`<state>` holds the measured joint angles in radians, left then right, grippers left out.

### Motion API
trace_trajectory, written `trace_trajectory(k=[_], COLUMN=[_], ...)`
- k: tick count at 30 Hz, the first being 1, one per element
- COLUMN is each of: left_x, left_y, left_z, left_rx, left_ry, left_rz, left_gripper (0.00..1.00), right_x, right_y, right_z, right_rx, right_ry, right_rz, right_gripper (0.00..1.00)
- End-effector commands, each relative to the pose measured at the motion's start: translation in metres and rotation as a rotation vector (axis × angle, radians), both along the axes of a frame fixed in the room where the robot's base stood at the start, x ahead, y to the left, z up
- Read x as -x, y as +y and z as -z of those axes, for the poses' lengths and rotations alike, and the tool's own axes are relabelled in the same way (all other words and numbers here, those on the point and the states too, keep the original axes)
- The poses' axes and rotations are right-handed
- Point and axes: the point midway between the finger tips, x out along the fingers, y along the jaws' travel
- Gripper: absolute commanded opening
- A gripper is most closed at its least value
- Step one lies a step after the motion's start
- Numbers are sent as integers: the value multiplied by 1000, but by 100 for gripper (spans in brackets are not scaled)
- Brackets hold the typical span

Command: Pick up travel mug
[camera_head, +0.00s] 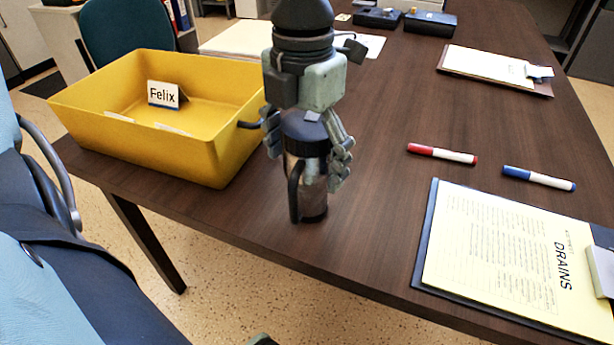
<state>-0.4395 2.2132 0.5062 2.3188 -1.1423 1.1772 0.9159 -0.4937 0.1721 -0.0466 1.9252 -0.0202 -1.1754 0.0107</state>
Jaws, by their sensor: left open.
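The travel mug (312,203) stands upright on the dark wooden table, near its front edge and right of the yellow bin. It has a dark lid, a shiny body and a dark handle on its left front side. My left gripper (308,160) is above it, pointing down, with its fingers open on either side of the mug's upper part. I cannot tell whether the fingers touch it. The gripper hides part of the lid.
A yellow bin (215,160) with a "Felix" card (163,94) stands close on the left. A red marker (442,154), a blue marker (539,179) and a clipboard (425,235) lie to the right. The table (375,200) is clear between mug and clipboard.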

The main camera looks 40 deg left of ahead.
Motion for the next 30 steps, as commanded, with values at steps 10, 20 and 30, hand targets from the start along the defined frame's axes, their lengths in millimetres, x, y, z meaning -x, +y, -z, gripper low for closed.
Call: trace_trajectory(k=[10,20,30], left_x=[0,0,0], left_y=[0,0,0], left_z=[11,11,11], left_rx=[1,0,0], left_ry=[-1,-1,-2], left_rz=[0,0,0], left_gripper=[82,43,21], right_x=[-2,-3,-3], right_y=[1,1,0], right_z=[1,0,0], right_rx=[-2,-1,0], right_ry=[-1,-4,-5], right_rz=[-3,-2,0], right_gripper=[79,79,79])
